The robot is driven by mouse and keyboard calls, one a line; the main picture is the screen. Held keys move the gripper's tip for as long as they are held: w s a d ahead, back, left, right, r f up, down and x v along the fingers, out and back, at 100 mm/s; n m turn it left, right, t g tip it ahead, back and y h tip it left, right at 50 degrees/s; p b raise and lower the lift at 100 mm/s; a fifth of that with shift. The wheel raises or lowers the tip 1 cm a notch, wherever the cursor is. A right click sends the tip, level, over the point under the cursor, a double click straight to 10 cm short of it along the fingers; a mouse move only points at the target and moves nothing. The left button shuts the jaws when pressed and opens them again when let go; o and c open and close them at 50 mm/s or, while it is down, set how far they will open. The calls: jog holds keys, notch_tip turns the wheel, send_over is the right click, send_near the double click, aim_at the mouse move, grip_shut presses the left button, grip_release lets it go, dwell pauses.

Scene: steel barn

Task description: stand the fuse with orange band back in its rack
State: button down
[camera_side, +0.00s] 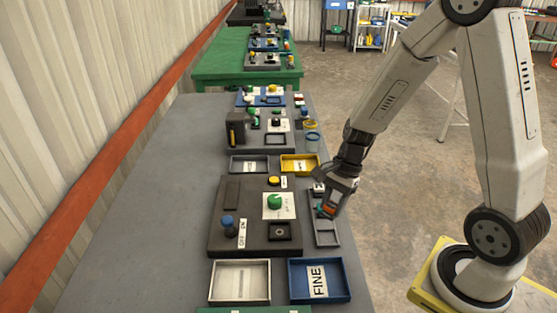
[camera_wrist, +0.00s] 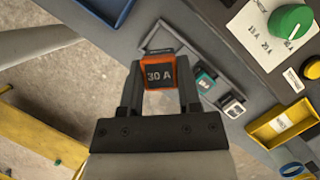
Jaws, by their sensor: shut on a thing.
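The fuse with the orange band (camera_wrist: 160,75) is between the fingers of my gripper (camera_wrist: 161,88), its dark "30 A" face towards the wrist camera. In the side view, my gripper (camera_side: 330,204) holds the fuse (camera_side: 327,209) over or at the grey rack (camera_side: 326,238). The rack also shows in the wrist view (camera_wrist: 188,46); it holds a teal fuse (camera_wrist: 205,80) and a whitish fuse (camera_wrist: 232,106) towards one end. The end of the rack by the orange fuse looks empty. The fuse's lower end is hidden, so I cannot tell whether it touches the rack.
A dark panel (camera_side: 225,243) with a green knob (camera_side: 275,201) stands left of the rack. A yellow tray (camera_side: 313,165) lies behind it and a blue "FINE" tray (camera_side: 341,282) in front. The table's right edge is close to the rack. Bare table (camera_side: 130,220) lies at left.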

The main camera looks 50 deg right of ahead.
send_over(324, 241)
jog(key=d, duration=0.2)
jog(key=shift+a+f, duration=0.2)
jog(key=shift+f, duration=2)
jog(key=shift+f, duration=1.8)
jog(key=shift+f, duration=0.1)
jog(key=shift+c, duration=1.5)
grip_release()
jog(key=v, duration=1.2)
